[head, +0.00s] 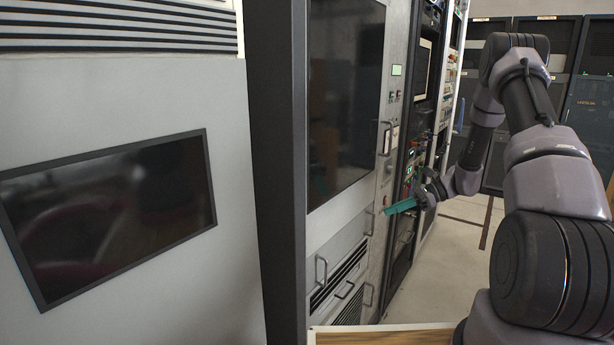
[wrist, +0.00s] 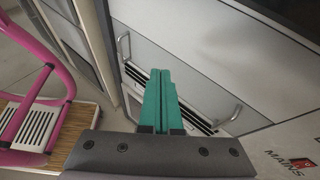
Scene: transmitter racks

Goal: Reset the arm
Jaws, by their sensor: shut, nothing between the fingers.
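My gripper (head: 390,210) reaches in from the right of the head view, its teal fingers pointing left towards the lower part of a grey rack cabinet (head: 345,235). In the wrist view my gripper (wrist: 159,76) has its two teal fingers together, with nothing between them. Behind the fingers in that view is a grey cabinet front with metal handles (wrist: 124,46) and a dark vent strip partly hidden by the fingers. I cannot tell whether the fingertips touch the cabinet. My arm is bent, with its elbow high on the right.
A grey panel with a dark screen (head: 110,212) fills the left. More racks (head: 590,110) stand at the back right, beyond open floor (head: 455,270). A wooden surface (head: 385,338) shows at the bottom. In the wrist view, pink tubing (wrist: 45,55) stands left; a "MAINS" label (wrist: 290,164) shows lower right.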

